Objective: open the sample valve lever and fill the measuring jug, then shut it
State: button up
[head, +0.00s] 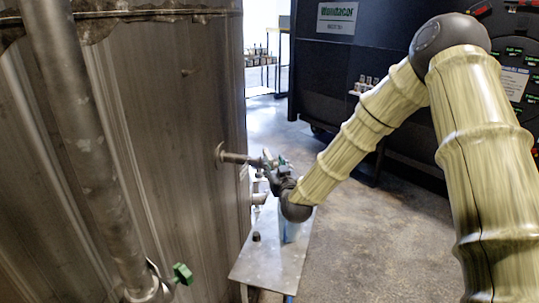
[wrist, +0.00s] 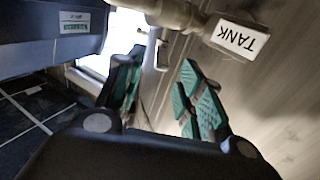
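The sample valve sits on a pipe stub (head: 235,158) that comes out of the big metal tank (head: 150,110). In the wrist view the valve's metal pipe (wrist: 172,12) crosses the top, with a white tag reading TANK (wrist: 240,38) beside it. A thin pale metal piece (wrist: 151,48) hangs from the pipe; I cannot tell if it is the lever. My gripper (wrist: 160,88) is open, its two green-padded fingers apart near the pipe, with nothing visibly held between them. A bluish vessel, likely the measuring jug (head: 290,232), stands on a small metal table (head: 265,270), partly hidden by my arm.
A small dark object (head: 256,237) lies on the table. A vertical pipe with a green-handled valve (head: 182,273) stands at the front left. A dark machine (head: 335,60) stands behind. The floor right of the table (head: 370,240) is clear.

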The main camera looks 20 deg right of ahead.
aim_at(271, 161)
jog(key=shift+w+p, duration=0.9)
jog(key=shift+w, duration=2.25)
grip_shut()
